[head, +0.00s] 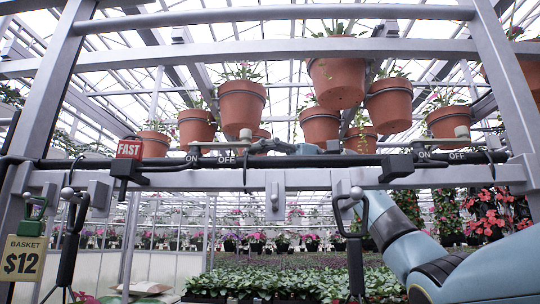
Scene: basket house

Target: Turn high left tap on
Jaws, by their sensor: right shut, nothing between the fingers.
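The high left tap (245,135) is a small beige fitting on the upper black pipe, above the white ON and OFF labels (208,159). Its knobbed end stands on the right, above OFF. My right gripper (257,147) is shut and empty just right of the tap, along the top of the pipe and pointing left. The fingertips are close to the tap's knobbed end; I cannot tell if they touch it. My right arm rises from the lower right and passes behind the rail. My left gripper is not in view.
A similar tap (462,133) sits at the right of the same pipe (330,161). A red FAST sign (129,149) stands left. Terracotta pots (241,106) hang above. Black hanging handles (350,225) and a BASKET $12 tag (24,256) hang below the grey rail (300,180).

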